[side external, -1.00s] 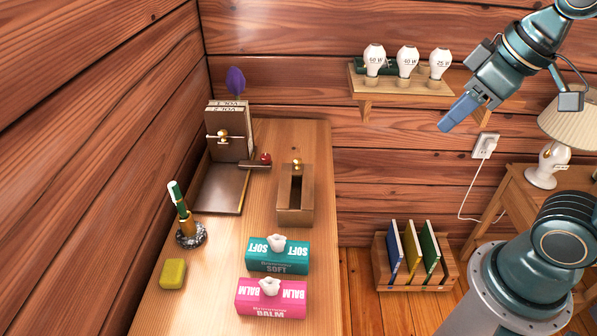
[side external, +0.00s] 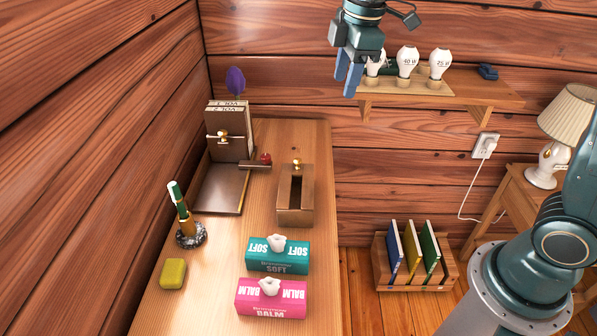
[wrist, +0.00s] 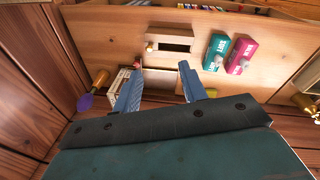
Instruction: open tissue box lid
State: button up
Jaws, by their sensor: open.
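The wooden tissue box (side external: 295,214) stands on the desk, with a long dark slot in its top and a small brass knob (side external: 297,162) at its far end. The lid looks closed. The box also shows in the wrist view (wrist: 170,31), beyond my fingertips. My gripper (side external: 348,82) is open and empty, high above and to the right of the box, in front of the wall shelf. In the wrist view my gripper (wrist: 160,67) has its two blue fingers spread wide. A teal SOFT tissue pack (side external: 278,262) and a pink BALM pack (side external: 270,303) lie nearer on the desk.
A bookend with books (side external: 228,135) stands left of the box, with a small red object (side external: 265,158) between them. A pen holder (side external: 190,236) and yellow soap (side external: 173,274) lie at the left. The bulb shelf (side external: 440,95) is close to my gripper.

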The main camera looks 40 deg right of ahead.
aim_at(298, 159)
jog(key=w+a+f+n+g, duration=0.2)
jog(key=w+f+n, duration=0.4)
jog(key=w+f, duration=0.3)
jog(key=shift+w+f, duration=0.4)
jog(key=shift+w, duration=0.65)
jog(key=shift+f, duration=0.15)
notch_tip(298, 159, down, 14)
jog(key=shift+r, duration=0.25)
grip_shut()
